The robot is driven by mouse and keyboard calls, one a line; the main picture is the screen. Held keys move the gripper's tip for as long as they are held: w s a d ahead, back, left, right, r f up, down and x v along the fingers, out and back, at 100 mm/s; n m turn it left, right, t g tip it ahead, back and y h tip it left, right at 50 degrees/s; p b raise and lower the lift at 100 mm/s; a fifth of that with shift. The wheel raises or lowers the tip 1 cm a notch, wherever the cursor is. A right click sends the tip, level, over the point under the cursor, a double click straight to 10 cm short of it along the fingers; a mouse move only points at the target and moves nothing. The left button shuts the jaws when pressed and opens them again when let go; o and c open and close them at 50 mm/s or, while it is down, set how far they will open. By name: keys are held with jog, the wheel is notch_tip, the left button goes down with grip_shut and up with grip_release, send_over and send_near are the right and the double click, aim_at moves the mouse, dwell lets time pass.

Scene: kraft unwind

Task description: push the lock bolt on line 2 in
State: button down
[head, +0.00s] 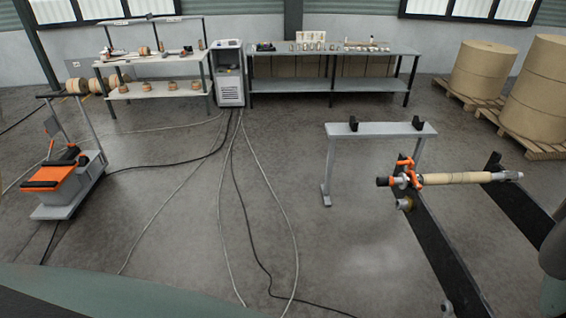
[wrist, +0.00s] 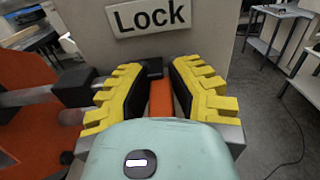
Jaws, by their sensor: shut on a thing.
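In the wrist view, my gripper (wrist: 157,82) has two black fingers with yellow ridged edges. It is shut on an orange piece (wrist: 160,98), which looks like the lock bolt's handle. Part of this piece is hidden behind the teal housing of my gripper. Just beyond it is a pale panel (wrist: 215,18) with a white "Lock" sign (wrist: 148,16). How far in the bolt sits cannot be told. My gripper is not seen in the head view, and no line number is readable.
In the wrist view, a dark block on a grey bar (wrist: 22,97) and an orange surface (wrist: 30,140) lie close on the left. The head view shows a shaft with a kraft core (head: 455,178), a grey stand (head: 375,130), paper rolls (head: 485,70) and cables across open floor.

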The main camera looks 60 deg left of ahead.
jog(key=shift+w+d, duration=0.15)
jog(key=shift+w, duration=0.05)
jog(key=c, duration=0.9)
grip_release()
jog(key=shift+o, duration=0.2)
jog(key=v, duration=0.7)
jog(key=shift+a, duration=0.25)
